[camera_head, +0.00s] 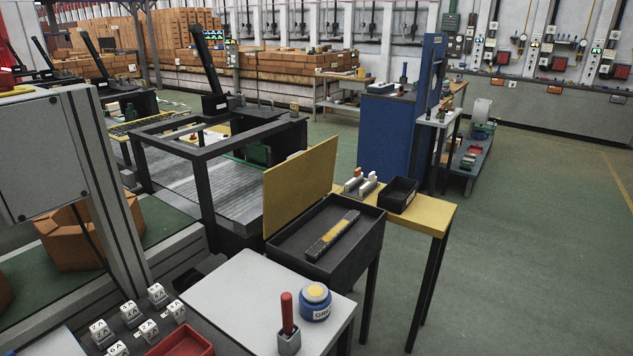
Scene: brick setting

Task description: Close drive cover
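The drive cover appears to be the yellow panel (300,186) that stands raised, nearly upright, along the back left edge of a dark open box (361,250). The box is in the middle of the head view, and its inside is exposed. A dark bar with a yellow middle section (334,236) lies inside it. Neither of my grippers shows in the head view, so their place and state are hidden.
A yellow table (431,217) beside the box bears a small black tray (398,195). In front is a pale table (240,290) with a blue tin (315,305) and a red-handled tool in a grey holder (288,318). Green floor (520,250) is clear at right.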

